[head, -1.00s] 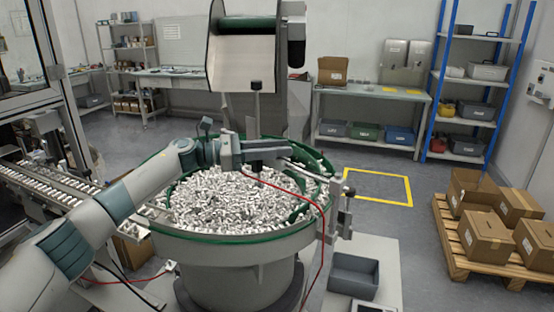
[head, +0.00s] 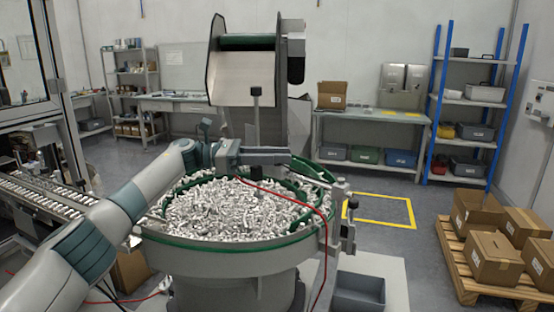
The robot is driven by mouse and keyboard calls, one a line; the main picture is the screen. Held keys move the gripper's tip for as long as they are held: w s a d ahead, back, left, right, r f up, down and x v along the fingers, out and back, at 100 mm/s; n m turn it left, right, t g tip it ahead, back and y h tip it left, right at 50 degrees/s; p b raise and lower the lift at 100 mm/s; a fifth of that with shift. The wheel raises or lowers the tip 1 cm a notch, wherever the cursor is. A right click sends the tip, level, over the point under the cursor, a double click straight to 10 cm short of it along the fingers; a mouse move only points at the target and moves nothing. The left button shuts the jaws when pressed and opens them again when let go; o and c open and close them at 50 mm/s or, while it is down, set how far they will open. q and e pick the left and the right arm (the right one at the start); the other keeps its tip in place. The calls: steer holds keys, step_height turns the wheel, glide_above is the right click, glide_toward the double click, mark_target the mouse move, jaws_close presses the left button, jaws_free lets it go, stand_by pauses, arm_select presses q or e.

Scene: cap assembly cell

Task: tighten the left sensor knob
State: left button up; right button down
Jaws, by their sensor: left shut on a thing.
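My left arm comes in from the left across the bowl feeder (head: 215,258), a round bowl with a green rim full of small pale caps. Its gripper (head: 280,156) is level over the back of the bowl, at the upright sensor post (head: 256,118) with a dark top. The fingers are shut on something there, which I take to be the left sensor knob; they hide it. Another bracket with dark knobs (head: 348,231) stands at the bowl's right rim, apart from the gripper. My right gripper is not in view.
A hopper (head: 243,80) stands behind the bowl. A red cable (head: 322,225) hangs over the bowl's right side. A cap-filled conveyor (head: 45,205) is at left. A grey bin (head: 358,290) sits at right front. Cartons stand on a pallet (head: 470,262). The yellow-marked floor is clear.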

arm_select(q)
steer(key=shift+d, duration=0.1)
steer(key=o, duration=1)
steer(key=shift+s, duration=0.1)
steer(key=shift+o, duration=0.2)
steer(key=shift+r, duration=0.15)
